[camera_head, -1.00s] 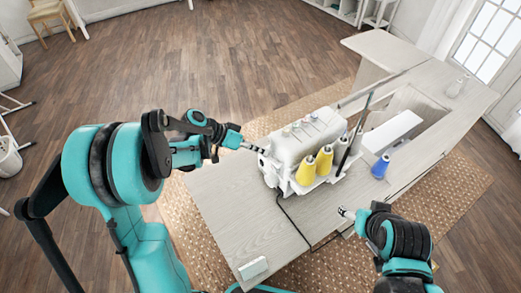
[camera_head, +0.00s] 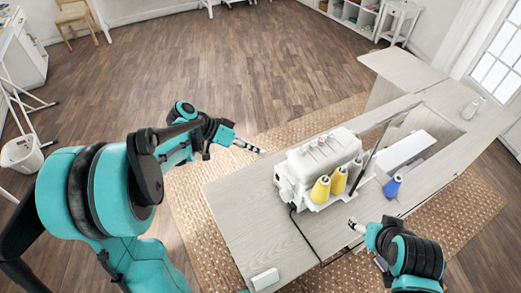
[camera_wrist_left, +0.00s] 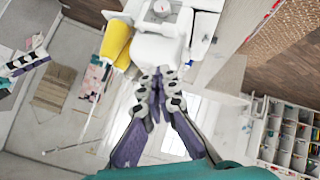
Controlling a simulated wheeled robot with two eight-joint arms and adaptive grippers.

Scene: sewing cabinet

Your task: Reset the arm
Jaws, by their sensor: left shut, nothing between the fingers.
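My left arm reaches in from the left in the head view. Its gripper (camera_head: 259,150) is shut and empty, pointing toward the left end of the white sewing machine (camera_head: 327,146), with a small gap between them in the picture. In the left wrist view the two purple-and-white fingers (camera_wrist_left: 158,76) are together, with the machine (camera_wrist_left: 157,48) and a yellow thread cone (camera_wrist_left: 117,42) beyond them. My right gripper (camera_head: 352,222) is low at the right, in front of the machine. It is too small to tell whether its fingers are open.
The machine stands on a pale wooden cabinet (camera_head: 245,205) with yellow thread cones (camera_head: 320,189) at its front. A blue cone (camera_head: 393,185) stands to their right. A small white block (camera_head: 265,279) lies near the cabinet's front corner. Open floor (camera_head: 225,70) lies behind.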

